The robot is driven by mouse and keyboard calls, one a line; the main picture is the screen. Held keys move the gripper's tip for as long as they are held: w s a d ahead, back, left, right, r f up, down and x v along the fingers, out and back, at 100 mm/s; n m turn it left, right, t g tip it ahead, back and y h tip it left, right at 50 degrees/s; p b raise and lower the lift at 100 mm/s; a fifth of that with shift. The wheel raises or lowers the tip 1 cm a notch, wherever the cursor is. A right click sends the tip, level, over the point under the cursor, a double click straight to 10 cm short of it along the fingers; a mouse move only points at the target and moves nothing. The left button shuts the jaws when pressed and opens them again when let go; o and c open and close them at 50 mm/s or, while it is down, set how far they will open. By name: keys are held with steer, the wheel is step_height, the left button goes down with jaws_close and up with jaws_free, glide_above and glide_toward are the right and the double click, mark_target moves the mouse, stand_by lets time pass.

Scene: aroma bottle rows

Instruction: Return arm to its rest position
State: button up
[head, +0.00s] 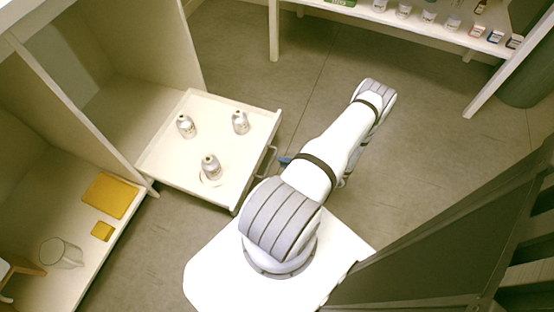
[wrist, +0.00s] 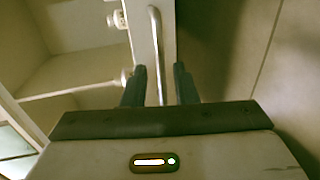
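My arm reaches up and to the right in the head view, then folds back. Only a dark blue-grey tip of my gripper (head: 286,160) shows there, beside the handle (head: 267,161) of a pulled-out white drawer (head: 160,158). In the wrist view my gripper (wrist: 160,70) has its two dark fingers apart. The handle bar (wrist: 156,45) runs between them in the picture, with a gap on each side. Whether it lies at fingertip depth I cannot tell.
A shelf with several small jars (head: 428,16) stands at the top right. A lower-left compartment holds yellow mats (head: 110,195) and a glass (head: 62,254). A dark panel (head: 440,235) stands at the right. Grey floor (head: 235,60) is open between drawer and shelf.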

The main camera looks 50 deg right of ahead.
steer(key=shift+v, duration=0.8)
steer(key=w+a+r+n+g+y+p, duration=0.1)
steer(key=w+r+n+g+y+p, duration=0.4)
steer(key=r, duration=0.7)
steer(key=w+a+r+n+g+p, duration=0.1)
steer(key=w+r+n+p, duration=0.25)
steer(key=r+n, duration=0.65)
steer(key=w+a+r+n+g+p, duration=0.1)
steer(key=a+r+n+g+p, duration=0.15)
steer(key=r, duration=0.55)
steer(key=w+a+r+n+g+h+p, duration=0.1)
steer(key=w+a+r+n+g+p, duration=0.2)
steer(key=r, duration=0.5)
steer(key=a+r+n+g+p, duration=0.1)
steer(key=a+r+n, duration=0.25)
steer(key=r, duration=0.45)
steer(key=s+a+r+n+h+p, duration=0.3)
steer(key=a+r+n+p, duration=0.2)
steer(key=r, duration=0.8)
steer(key=s+a+r+n+h+p, duration=0.3)
steer(key=a+r+n+p, duration=0.3)
steer(key=r+n, duration=0.6)
steer(key=s+a+r+n+h+p, duration=0.3)
steer(key=a+r+n+p, duration=0.3)
steer(key=r, duration=0.8)
steer(key=s+a+n, duration=0.1)
steer(key=n, duration=0.1)
steer(key=shift+n+t+h, duration=0.3)
steer(key=shift+t+h, duration=0.05)
steer(key=shift+h, duration=0.05)
